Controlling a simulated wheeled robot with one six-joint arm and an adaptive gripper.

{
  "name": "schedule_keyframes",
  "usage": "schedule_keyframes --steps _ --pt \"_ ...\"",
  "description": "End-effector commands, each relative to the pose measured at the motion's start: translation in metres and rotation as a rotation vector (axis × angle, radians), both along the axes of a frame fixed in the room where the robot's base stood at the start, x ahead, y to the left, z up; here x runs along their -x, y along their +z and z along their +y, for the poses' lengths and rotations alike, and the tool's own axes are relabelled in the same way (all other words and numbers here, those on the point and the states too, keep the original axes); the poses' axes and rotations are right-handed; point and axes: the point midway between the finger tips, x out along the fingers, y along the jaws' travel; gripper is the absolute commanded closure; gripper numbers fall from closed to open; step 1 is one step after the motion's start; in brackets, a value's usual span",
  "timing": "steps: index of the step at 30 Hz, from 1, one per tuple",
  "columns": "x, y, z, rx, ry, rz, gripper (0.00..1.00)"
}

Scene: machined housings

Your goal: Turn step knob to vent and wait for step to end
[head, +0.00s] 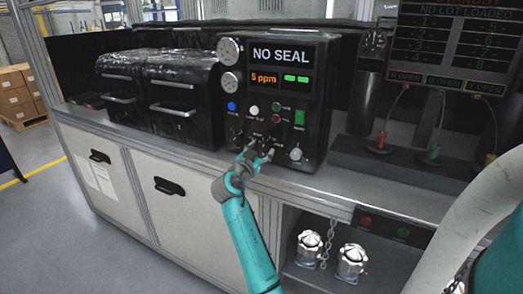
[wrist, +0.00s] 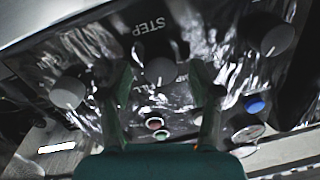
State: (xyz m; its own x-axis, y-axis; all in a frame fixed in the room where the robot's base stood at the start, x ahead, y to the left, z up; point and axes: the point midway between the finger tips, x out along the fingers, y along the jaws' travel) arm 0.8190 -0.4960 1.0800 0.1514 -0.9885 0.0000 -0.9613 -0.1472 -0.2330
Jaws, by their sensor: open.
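The step knob (wrist: 160,72) is a grey round knob under an upside-down STEP label in the wrist view. My gripper (wrist: 160,82) is open, with one finger on each side of the knob. Whether the fingers touch it cannot be told. The knob's pointer setting is not readable. In the head view my gripper (head: 257,155) is at the lower front of the black control panel (head: 313,128) and hides the knob there. The panel's display (head: 283,54) reads NO SEAL, with 5 ppm (head: 263,79) in orange and two green bars (head: 296,78) below.
Other knobs flank it in the wrist view, one at left (wrist: 67,92) and one at right (wrist: 277,40). A blue button (wrist: 255,104) and small red and green buttons are close by. Two black drawer-like boxes (head: 182,95) stand left of the panel on the grey bench.

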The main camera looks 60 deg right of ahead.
Motion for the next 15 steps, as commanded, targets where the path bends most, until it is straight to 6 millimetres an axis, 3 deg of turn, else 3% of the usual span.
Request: schedule_keyframes --steps 11,12,15 --pt "-0.0011 0.0001 -0.0071 0.000 0.000 0.000 0.37" --pt "-0.0011 0.0001 -0.0071 0.000 0.000 0.000 0.39" --pt "-0.0011 0.0001 -0.0070 0.000 0.000 0.000 0.64"
